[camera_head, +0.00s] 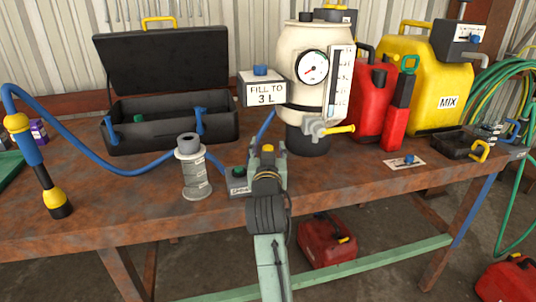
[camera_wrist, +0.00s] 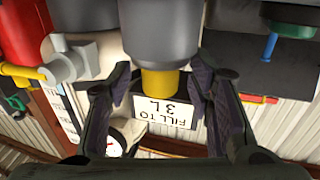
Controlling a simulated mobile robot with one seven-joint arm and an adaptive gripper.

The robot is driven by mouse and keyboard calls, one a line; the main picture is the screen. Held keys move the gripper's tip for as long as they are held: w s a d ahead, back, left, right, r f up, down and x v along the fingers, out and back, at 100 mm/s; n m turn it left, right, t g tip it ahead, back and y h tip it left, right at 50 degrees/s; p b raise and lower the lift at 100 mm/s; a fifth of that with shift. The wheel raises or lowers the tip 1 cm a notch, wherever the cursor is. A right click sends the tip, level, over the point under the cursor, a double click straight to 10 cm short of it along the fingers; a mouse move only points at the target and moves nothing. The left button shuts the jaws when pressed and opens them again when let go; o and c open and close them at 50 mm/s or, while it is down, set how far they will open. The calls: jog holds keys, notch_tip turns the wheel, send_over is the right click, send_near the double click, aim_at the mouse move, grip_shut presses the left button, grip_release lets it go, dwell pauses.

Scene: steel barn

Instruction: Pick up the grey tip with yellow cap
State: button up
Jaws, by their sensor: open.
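The grey tip (camera_wrist: 158,32) with its yellow cap (camera_wrist: 159,83) is in the middle of the wrist view, which shows the scene upside down. In the head view the yellow cap (camera_head: 268,149) shows at the table's front, just beyond my gripper, with the grey part mostly hidden by my arm. My gripper (camera_head: 267,168) is open. In the wrist view its two dark fingers (camera_wrist: 160,76) stand either side of the yellow cap, with gaps showing. I cannot tell how deep the cap sits between them.
A cream tank (camera_head: 300,82) with a gauge and a "FILL TO 3 L" sign (camera_head: 264,95) stands behind. Red and yellow cans (camera_head: 425,85) stand at right. The rusty table's (camera_head: 340,185) front right is fairly clear.

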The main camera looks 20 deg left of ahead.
jog(key=shift+c, duration=0.2)
grip_shut()
dwell(0.3)
